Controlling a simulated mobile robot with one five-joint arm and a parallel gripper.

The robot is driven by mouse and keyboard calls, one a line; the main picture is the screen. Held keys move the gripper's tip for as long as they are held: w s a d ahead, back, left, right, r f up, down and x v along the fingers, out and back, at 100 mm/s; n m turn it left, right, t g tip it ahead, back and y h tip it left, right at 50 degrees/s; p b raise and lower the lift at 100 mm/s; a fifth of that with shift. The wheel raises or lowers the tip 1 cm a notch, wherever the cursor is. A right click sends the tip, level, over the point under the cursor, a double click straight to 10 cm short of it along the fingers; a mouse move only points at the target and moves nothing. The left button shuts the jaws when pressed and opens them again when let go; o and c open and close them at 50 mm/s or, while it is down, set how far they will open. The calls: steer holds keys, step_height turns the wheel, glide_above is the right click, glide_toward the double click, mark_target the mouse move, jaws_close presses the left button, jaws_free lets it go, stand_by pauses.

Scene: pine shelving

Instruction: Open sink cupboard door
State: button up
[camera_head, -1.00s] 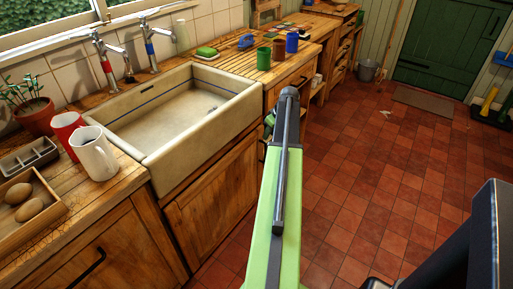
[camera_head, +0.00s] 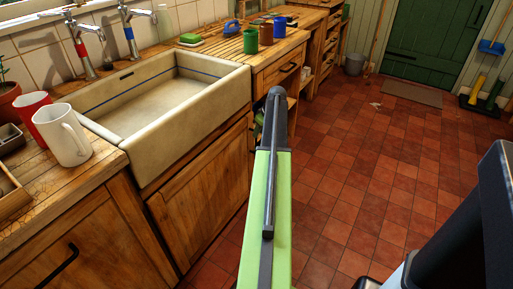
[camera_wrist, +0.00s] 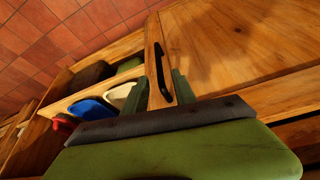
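The sink cupboard door (camera_head: 205,183) is a pale wooden panel under the cream sink (camera_head: 165,100) in the head view. In the wrist view the door panel (camera_wrist: 235,40) fills the upper right. Its upright edge strip carries a black bar handle (camera_wrist: 163,72). My gripper (camera_wrist: 166,88) has dark green fingers, one on each side of the strip and the handle's near end. A gap shows between the fingers, and the gripper looks open. Whether the fingers touch the handle, or the door is ajar, I cannot tell.
A red mug (camera_head: 35,108) and a white mug (camera_head: 62,135) stand on the counter left of the sink.

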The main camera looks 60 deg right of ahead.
steer(key=b+x, duration=0.4)
steer(key=x, duration=0.2)
jaws_close()
steer(key=shift+a, duration=0.1)
stand_by(1.1)
